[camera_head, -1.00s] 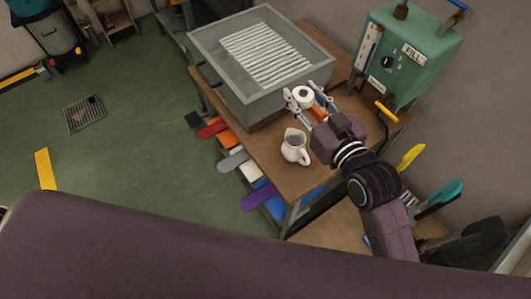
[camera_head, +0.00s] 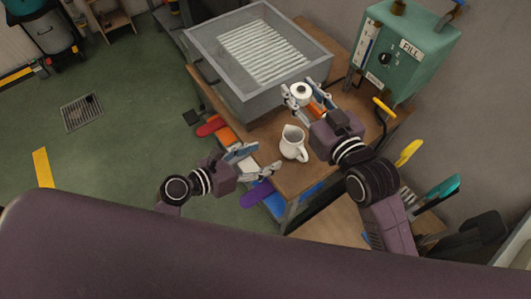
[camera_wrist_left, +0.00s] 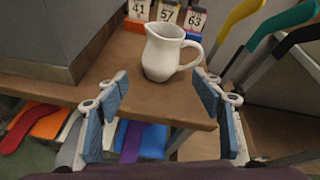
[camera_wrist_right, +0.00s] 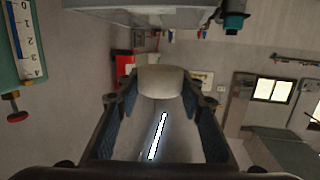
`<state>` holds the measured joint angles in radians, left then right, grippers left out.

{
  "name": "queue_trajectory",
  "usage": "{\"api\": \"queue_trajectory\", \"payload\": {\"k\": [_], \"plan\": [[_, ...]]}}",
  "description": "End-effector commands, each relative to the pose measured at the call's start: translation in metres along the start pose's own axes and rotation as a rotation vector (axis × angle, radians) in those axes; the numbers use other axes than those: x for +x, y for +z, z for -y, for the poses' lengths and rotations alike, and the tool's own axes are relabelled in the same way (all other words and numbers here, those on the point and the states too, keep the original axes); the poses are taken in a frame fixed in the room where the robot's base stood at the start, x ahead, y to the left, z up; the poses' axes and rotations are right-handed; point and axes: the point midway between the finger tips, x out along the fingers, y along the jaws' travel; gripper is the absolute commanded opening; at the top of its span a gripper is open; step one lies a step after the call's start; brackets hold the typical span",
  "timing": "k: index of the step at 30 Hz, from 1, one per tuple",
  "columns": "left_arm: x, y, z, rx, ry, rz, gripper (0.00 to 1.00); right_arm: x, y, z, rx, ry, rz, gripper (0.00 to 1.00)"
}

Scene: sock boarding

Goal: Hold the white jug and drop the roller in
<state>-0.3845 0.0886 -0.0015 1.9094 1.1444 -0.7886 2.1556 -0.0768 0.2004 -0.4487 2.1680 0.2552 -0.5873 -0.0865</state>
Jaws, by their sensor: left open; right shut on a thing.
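The white jug (camera_head: 292,146) stands upright on the brown table near its front edge, and shows ahead in the left wrist view (camera_wrist_left: 166,56). My left gripper (camera_head: 262,160) is open and empty, left of the jug and apart from it. In the left wrist view the jug stands ahead between its spread fingers (camera_wrist_left: 163,88). My right gripper (camera_head: 310,97) is shut on the roller, a short white cylinder (camera_head: 300,90) with a dark centre, held behind the jug. In the right wrist view the roller's pale end (camera_wrist_right: 160,81) lies between the fingers.
A grey basin (camera_head: 222,78) with a white ribbed surface stands left of the right gripper. A green box marked FILL (camera_head: 403,55) stands at the back right. Numbered tags (camera_wrist_left: 167,12) are behind the jug. Coloured boards stick out below the table's left edge, including a purple one (camera_head: 257,195).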

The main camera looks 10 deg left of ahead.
Motion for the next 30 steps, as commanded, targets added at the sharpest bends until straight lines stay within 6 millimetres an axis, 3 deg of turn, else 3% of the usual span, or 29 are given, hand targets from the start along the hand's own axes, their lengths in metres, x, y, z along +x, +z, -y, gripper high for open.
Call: {"api": "queue_trajectory", "payload": {"k": [5,15,21,30], "plan": [[0.014,0.004,0.002,-0.019,-0.005,0.009,0.61,0.000,-0.001,0.000,0.000,0.000,-0.001,0.09],[0.078,0.004,0.001,-0.016,-0.005,0.007,0.61,0.000,-0.001,0.000,0.000,0.000,-0.001,0.09],[0.107,0.004,0.001,-0.015,-0.004,0.007,0.61,0.000,-0.001,0.000,0.000,0.000,-0.001,0.09],[0.120,0.004,0.002,-0.014,-0.003,0.006,0.61,0.000,-0.001,0.000,0.000,0.000,-0.001,0.09]]}}
